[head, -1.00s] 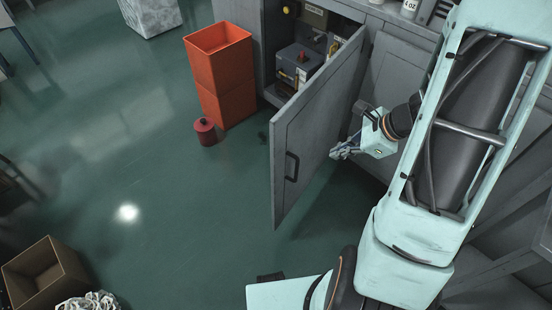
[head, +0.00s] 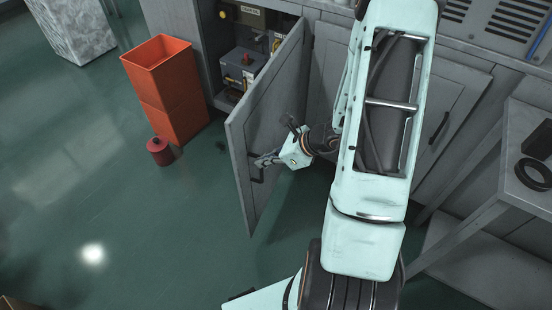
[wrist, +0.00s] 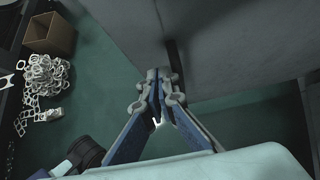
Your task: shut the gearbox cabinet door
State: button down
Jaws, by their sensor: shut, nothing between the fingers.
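The gearbox cabinet door (head: 275,108) is a grey panel standing open, swung out from the cabinet, with its outer face and dark handle (head: 257,176) in the head view. Behind it, the open cabinet shows a grey gearbox (head: 240,66) with yellow parts. My gripper (head: 260,160) is in front of the outer face, close to the handle. In the wrist view its fingers (wrist: 163,80) are shut and empty, with tips near the grey door panel (wrist: 235,55). A dark bar lies just beyond the tips. I cannot tell whether the fingers touch the door.
An orange bin stack (head: 168,95) and a red can (head: 159,151) stand on the floor left of the cabinet. A grey table (head: 525,125) stands at right. A cardboard box (wrist: 50,35) shows in the wrist view.

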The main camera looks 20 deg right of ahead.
aim_at(245, 160)
jog(key=shift+w+a+r, duration=0.15)
jog(key=shift+w+a, duration=1)
jog(key=shift+a, duration=0.05)
jog(key=shift+w+a, duration=0.1)
